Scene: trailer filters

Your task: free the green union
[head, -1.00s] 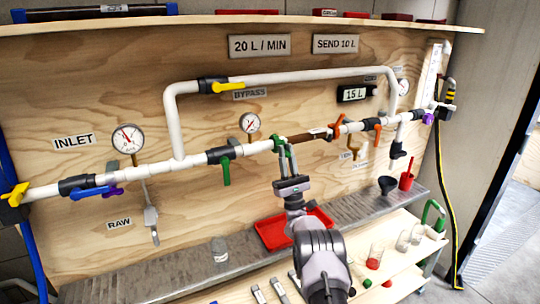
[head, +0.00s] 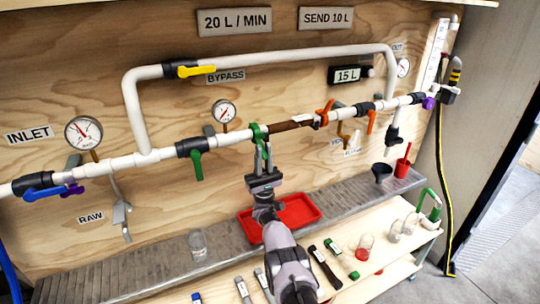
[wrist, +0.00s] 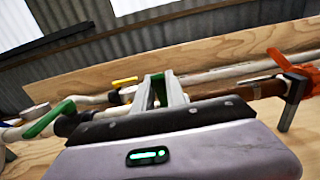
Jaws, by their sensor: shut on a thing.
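The green union (head: 259,131) sits on the white pipe at the left end of the brown filter (head: 290,124), in the head view. My gripper (head: 262,150) reaches up to it from below and is shut on it. In the wrist view my gripper (wrist: 160,92) stands upright in the middle, and its fingers hide most of the union. An orange union (head: 323,114) is at the filter's right end; it also shows large at the right of the wrist view (wrist: 290,75).
A green-handled valve (head: 195,160) is close on the left, an orange-handled valve (head: 371,118) on the right. A gauge (head: 224,111) is above. A red tray (head: 281,216) lies on the ledge below. A jar (head: 197,244) and a lower shelf with loose parts are in front.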

